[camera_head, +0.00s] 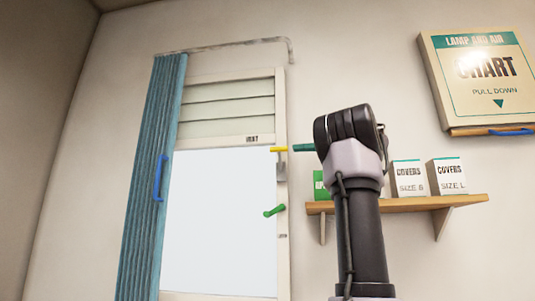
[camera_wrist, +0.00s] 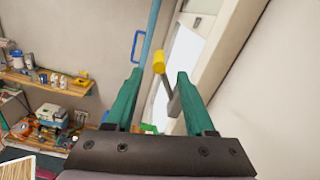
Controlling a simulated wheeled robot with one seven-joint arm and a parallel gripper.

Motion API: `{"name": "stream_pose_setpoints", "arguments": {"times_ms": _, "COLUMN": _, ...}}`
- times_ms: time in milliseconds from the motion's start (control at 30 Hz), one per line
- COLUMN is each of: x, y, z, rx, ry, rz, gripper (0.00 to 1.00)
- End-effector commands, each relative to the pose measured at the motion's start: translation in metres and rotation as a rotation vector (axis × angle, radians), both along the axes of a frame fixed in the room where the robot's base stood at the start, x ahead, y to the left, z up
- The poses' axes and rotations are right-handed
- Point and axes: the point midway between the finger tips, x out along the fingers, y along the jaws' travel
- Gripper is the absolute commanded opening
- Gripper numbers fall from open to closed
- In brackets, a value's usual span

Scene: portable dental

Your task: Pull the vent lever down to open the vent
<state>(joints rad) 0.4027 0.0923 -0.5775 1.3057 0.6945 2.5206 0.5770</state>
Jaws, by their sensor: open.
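The vent lever has a yellow grip (camera_head: 279,149) on a grey arm at the right side of the window frame, just right of the vent label. The louvred vent (camera_head: 229,104) is above the glass, its slats looking closed. In the wrist view the yellow grip (camera_wrist: 160,63) shows between the two teal fingertips, and the grey lever arm runs down toward the right finger. My gripper (camera_wrist: 160,74) is open, with no visible contact on the grip. In the head view my gripper (camera_head: 303,147) is just right of the grip; my wrist hides the rest of it.
A green handle (camera_head: 274,210) sits lower on the window frame. A blue curtain (camera_head: 150,190) with a blue handle hangs at the left. A wall shelf (camera_head: 400,204) with boxes is behind my arm, and a pull-down chart (camera_head: 485,90) hangs at upper right.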

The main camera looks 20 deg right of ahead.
Motion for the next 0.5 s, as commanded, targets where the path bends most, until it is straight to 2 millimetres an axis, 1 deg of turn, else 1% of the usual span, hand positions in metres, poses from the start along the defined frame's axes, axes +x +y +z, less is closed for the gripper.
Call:
{"name": "stream_pose_setpoints", "arguments": {"times_ms": 167, "x": 0.014, "y": 0.024, "z": 0.001, "rx": -0.001, "ry": -0.004, "rz": 0.005, "gripper": 0.55}}
{"name": "stream_pose_setpoints", "arguments": {"times_ms": 400, "x": 0.039, "y": 0.062, "z": 0.001, "rx": -0.002, "ry": -0.003, "rz": 0.004, "gripper": 0.55}}
{"name": "stream_pose_setpoints", "arguments": {"times_ms": 500, "x": 0.048, "y": 0.073, "z": 0.000, "rx": -0.001, "ry": -0.003, "rz": 0.002, "gripper": 0.55}}
